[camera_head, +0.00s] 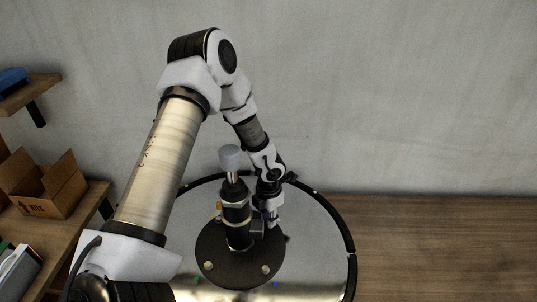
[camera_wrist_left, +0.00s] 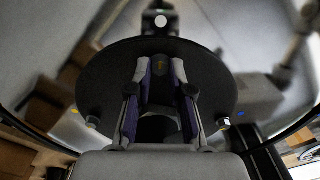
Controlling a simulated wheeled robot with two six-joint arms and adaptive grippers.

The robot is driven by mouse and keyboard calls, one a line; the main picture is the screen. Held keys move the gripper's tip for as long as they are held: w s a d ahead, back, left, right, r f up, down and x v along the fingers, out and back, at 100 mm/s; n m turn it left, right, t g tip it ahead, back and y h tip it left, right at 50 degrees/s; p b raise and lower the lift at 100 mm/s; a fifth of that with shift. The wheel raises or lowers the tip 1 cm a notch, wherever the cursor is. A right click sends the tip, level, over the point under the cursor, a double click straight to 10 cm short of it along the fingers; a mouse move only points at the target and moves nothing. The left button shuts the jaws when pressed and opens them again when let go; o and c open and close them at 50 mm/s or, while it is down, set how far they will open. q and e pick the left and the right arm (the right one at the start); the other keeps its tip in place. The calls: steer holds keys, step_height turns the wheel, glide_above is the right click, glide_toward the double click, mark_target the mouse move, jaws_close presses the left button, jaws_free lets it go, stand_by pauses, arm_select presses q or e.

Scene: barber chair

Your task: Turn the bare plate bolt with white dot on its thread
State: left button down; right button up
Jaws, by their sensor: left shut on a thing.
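A dark round plate (camera_head: 215,250) lies at the foot of a black upright column (camera_head: 236,210) with a grey rounded top. Pale-headed bolts stand on the plate, one at front left (camera_head: 208,266) and one at front right (camera_head: 265,269). In the left wrist view two bolt heads show near the plate's edge, at left (camera_wrist_left: 93,122) and right (camera_wrist_left: 223,122). My left gripper (camera_head: 271,219) points down behind the column, partly hidden by it.
A shiny round base with a black rim (camera_head: 352,262) surrounds the plate. Shelves at left hold an open cardboard box (camera_head: 52,190) and a blue item (camera_head: 13,79). A bare wooden surface (camera_head: 440,250) lies at right, before a grey wall.

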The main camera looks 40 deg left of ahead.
arm_select(q)
steer(key=m, duration=1.2)
steer(key=shift+m, duration=0.4)
steer(key=m, duration=0.6)
steer(key=shift+f+p, duration=0.1)
steer(key=shift+p, duration=0.25)
steer(key=m, duration=0.6)
stand_by(0.5)
steer(key=c, duration=1.1)
jaws_free()
steer(key=shift+o, duration=0.2)
steer(key=shift+w, duration=0.1)
step_height(320, 180, up, 12)
